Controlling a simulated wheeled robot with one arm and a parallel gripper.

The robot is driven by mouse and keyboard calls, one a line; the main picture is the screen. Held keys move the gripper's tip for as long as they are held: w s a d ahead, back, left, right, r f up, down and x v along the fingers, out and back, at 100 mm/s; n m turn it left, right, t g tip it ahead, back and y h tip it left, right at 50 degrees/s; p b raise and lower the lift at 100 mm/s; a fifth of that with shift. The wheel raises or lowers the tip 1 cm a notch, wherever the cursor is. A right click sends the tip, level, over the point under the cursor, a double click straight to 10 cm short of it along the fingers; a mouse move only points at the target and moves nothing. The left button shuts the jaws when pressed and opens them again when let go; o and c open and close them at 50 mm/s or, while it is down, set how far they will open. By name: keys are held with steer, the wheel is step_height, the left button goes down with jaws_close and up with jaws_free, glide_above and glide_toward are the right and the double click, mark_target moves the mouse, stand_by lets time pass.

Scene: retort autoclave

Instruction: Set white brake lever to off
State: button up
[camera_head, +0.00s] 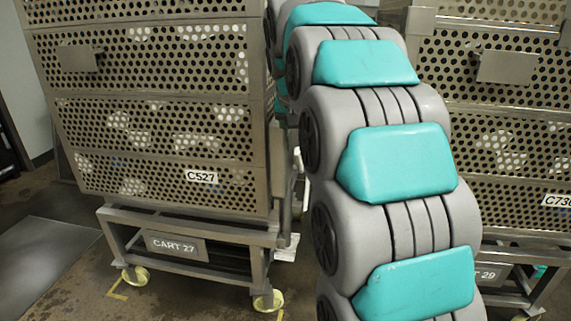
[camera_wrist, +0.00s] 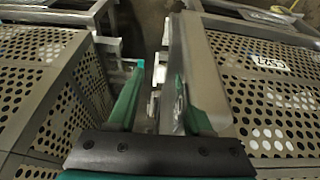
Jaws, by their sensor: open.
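A small white piece (camera_head: 287,248), which looks like the brake lever, sticks out low at the right side of Cart 27 (camera_head: 175,246), partly behind my arm. In the wrist view white parts (camera_wrist: 160,68) show between and beyond my fingertips; I cannot tell which of them is the lever or its setting. My gripper (camera_wrist: 159,80) is open, with its green fingers apart, and points down into the gap between two carts. No grip on anything shows. The gripper is hidden behind my arm in the head view.
Perforated basket C527 (camera_head: 150,130) stands on Cart 27, which has yellowish caster wheels (camera_head: 268,300). Another perforated basket (camera_head: 510,140) stands on a cart at the right. The gap between them is narrow. Open floor (camera_head: 45,265) lies at the left.

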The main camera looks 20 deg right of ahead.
mark_target(299, 165)
steer(key=shift+w+d+r, duration=0.3)
steer(key=shift+w+r, duration=0.05)
steer(key=shift+w, duration=0.3)
steer(key=x, duration=0.7)
steer(key=shift+w+d+f+p, duration=0.15)
steer(key=shift+w+f+p, duration=0.05)
steer(key=shift+f+p, duration=0.1)
steer(key=shift+c, duration=0.2)
jaws_close()
steer(key=shift+r, duration=0.1)
stand_by(0.4)
